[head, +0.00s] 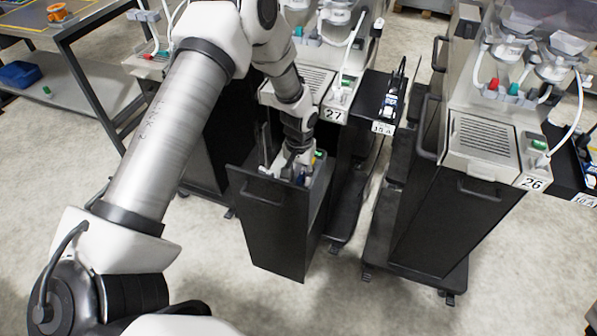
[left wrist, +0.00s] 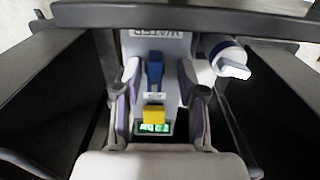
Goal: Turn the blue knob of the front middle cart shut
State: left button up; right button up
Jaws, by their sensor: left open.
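The blue knob (left wrist: 155,70) shows in the left wrist view on a pale panel marked "WATER". Its handle lies up and down in that picture. My left gripper (left wrist: 160,82) is open, with one finger on each side of the blue knob; I cannot tell whether either finger touches it. In the head view my left gripper (head: 297,160) reaches down into the pulled-out black drawer (head: 272,220) of the cart labelled 27 (head: 334,115). My arm and gripper hide much of the drawer's inside there. My right gripper is not in view.
A yellow part (left wrist: 154,115) and a lit green display (left wrist: 154,128) sit below the knob. A white cap with a blue ring (left wrist: 229,60) is close to the right finger. Dark drawer walls flank the gripper. Cart 26 (head: 485,165) stands to the right.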

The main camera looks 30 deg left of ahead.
pick_arm(q)
jog(key=shift+d+r, duration=0.1)
jog(key=shift+d, duration=0.3)
jog(key=c, duration=0.5)
grip_shut()
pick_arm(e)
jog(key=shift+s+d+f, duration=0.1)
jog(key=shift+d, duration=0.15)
